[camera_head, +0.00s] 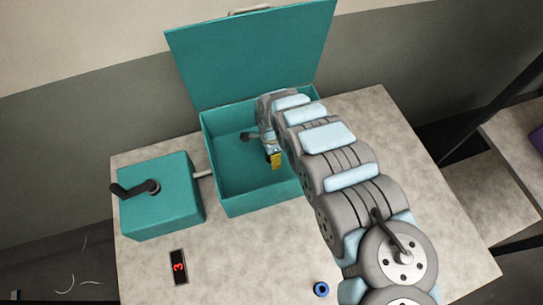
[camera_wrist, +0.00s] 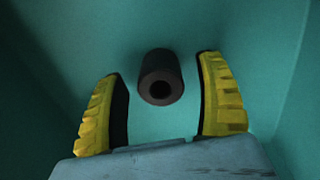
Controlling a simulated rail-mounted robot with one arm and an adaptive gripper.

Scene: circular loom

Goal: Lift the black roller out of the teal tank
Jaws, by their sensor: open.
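The teal tank (camera_head: 222,205) stands on the table with its lid (camera_head: 250,55) raised at the back. My arm reaches over its right side, and my gripper (camera_head: 268,152) is down inside it. The black roller (camera_wrist: 160,77), a short dark cylinder with a round hole in its end, shows in the wrist view against the teal interior. It lies between the two yellow-padded fingers, toward their tips, with a gap on both sides. My gripper is open and holds nothing. In the head view I cannot clearly tell the roller from the dark gripper parts.
A teal box (camera_head: 160,205) with a black crank handle (camera_head: 135,189) stands left of the tank, joined by a short rod. A small display (camera_head: 179,267) with a red 3 and a blue ring (camera_head: 321,289) lie in front. The tank walls are close around my gripper.

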